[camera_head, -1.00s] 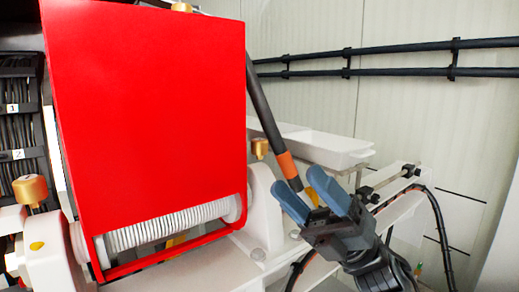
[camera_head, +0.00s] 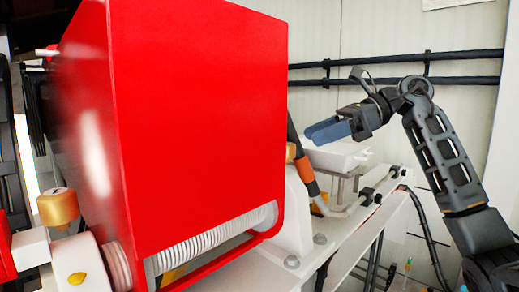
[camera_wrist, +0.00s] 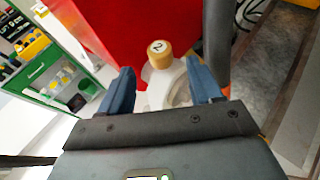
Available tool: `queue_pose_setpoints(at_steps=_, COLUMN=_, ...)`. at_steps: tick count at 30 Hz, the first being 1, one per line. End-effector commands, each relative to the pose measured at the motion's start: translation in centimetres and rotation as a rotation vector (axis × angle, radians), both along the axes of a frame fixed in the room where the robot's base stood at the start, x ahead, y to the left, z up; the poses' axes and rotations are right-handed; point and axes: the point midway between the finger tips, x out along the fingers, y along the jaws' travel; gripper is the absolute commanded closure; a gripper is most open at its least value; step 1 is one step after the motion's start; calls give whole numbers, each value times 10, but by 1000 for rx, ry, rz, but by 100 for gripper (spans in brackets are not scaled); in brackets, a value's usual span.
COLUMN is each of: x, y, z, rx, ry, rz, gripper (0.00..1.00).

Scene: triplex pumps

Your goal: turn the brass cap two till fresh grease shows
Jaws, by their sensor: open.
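The brass cap two (camera_wrist: 159,50) is a short round brass knob with a pale disc marked 2 on its top. In the wrist view it stands ahead of my gripper (camera_wrist: 158,82), between the lines of its blue fingers and beyond their tips. My gripper is open and empty and does not touch the cap. In the head view my gripper (camera_head: 314,132) hangs in the air right of the red guard. A sliver of brass (camera_head: 291,152) shows at the guard's right edge, mostly hidden. I see no grease at the cap.
A big red guard (camera_head: 200,120) fills the middle. Another brass cap (camera_head: 57,207) stands at the left, its label unclear. A dark hose with an orange band (camera_head: 306,172) and a white tray (camera_head: 345,160) lie below my gripper. Dark pipes (camera_head: 455,57) run along the wall.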

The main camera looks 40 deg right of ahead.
Motion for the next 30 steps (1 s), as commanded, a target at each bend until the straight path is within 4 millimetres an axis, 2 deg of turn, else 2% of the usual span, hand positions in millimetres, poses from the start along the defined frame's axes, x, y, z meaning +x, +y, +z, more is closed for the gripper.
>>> queue_pose_setpoints(at_steps=16, x=43, y=47, z=-25, rx=-1, ry=2, rz=1, gripper=36)
queue_pose_setpoints(at_steps=28, x=48, y=52, z=-30, rx=0, ry=1, rz=0, gripper=36)
queue_pose_setpoints(at_steps=30, x=48, y=52, z=-30, rx=0, ry=1, rz=0, gripper=43)
